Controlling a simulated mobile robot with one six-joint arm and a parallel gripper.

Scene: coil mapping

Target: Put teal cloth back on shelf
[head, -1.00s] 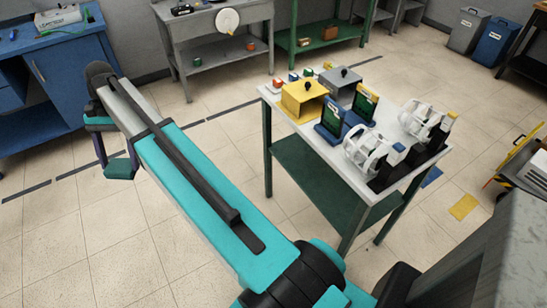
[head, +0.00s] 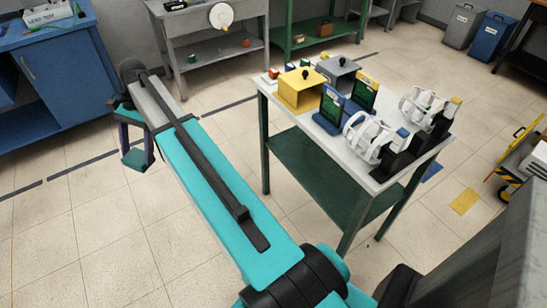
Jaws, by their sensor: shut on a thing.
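My gripper (head: 136,157) hangs at the far end of my teal arm, at the left of the head view, above the open floor. Its two dark purple fingers point down. They are shut on a small dark teal piece (head: 133,159), which looks like the folded teal cloth. Its far side is hidden. Which shelf is meant cannot be told. A dark green lower shelf (head: 310,175) is under the white-topped table, and the grey bench at the back has a lower shelf (head: 222,54). Both are apart from my gripper.
The white-topped table (head: 385,185) at centre right bears a yellow box (head: 300,92), a grey box (head: 338,72) and white coil-like devices (head: 362,138). A blue cabinet (head: 65,75) stands at the left. A yellow cart (head: 515,160) is at the right. The left floor is clear.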

